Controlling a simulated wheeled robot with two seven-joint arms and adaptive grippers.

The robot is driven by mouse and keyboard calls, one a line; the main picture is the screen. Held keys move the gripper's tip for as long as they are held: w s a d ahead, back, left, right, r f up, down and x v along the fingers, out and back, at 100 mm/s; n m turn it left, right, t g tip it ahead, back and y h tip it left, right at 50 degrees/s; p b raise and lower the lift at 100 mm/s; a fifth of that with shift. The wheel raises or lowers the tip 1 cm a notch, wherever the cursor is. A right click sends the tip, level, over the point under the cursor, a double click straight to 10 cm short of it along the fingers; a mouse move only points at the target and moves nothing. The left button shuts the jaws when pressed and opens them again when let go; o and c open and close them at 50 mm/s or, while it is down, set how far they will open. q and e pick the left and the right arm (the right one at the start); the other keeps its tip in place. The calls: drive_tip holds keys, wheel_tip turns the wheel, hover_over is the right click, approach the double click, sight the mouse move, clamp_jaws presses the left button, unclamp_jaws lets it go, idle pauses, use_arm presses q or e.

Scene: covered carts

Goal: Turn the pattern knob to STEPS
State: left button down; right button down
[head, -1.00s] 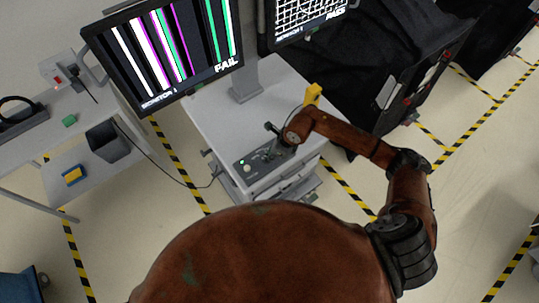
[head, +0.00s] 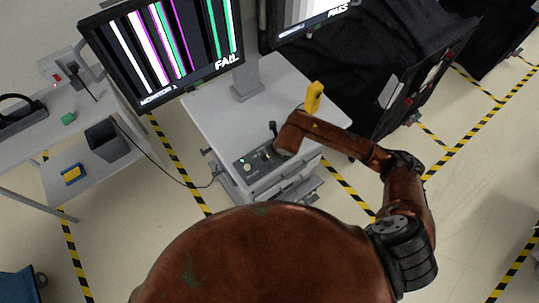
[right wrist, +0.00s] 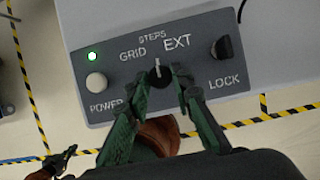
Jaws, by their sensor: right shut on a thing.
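The grey control box (right wrist: 205,55) sits on the cart top; it also shows in the head view (head: 245,170). In the right wrist view, the pattern knob (right wrist: 159,72) is dark with a white pointer line. The pointer points up, toward the STEPS label, between GRID and EXT. My right gripper (right wrist: 158,84) has its green fingers on both sides of the knob and is shut on it. In the head view, my arm hides the knob.
The box also has a white POWER button (right wrist: 96,82), a lit green lamp (right wrist: 92,56) and a black LOCK knob (right wrist: 222,47). Monitor 1 (head: 165,50) shows colored bars and FAIL. The second monitor (head: 305,15) shows pale and grey bands and PASS. A yellow object (head: 314,97) stands on the cart.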

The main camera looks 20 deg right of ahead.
idle(0.4)
drive_tip(key=c, duration=1.7)
unclamp_jaws()
drive_tip(key=v, duration=1.2)
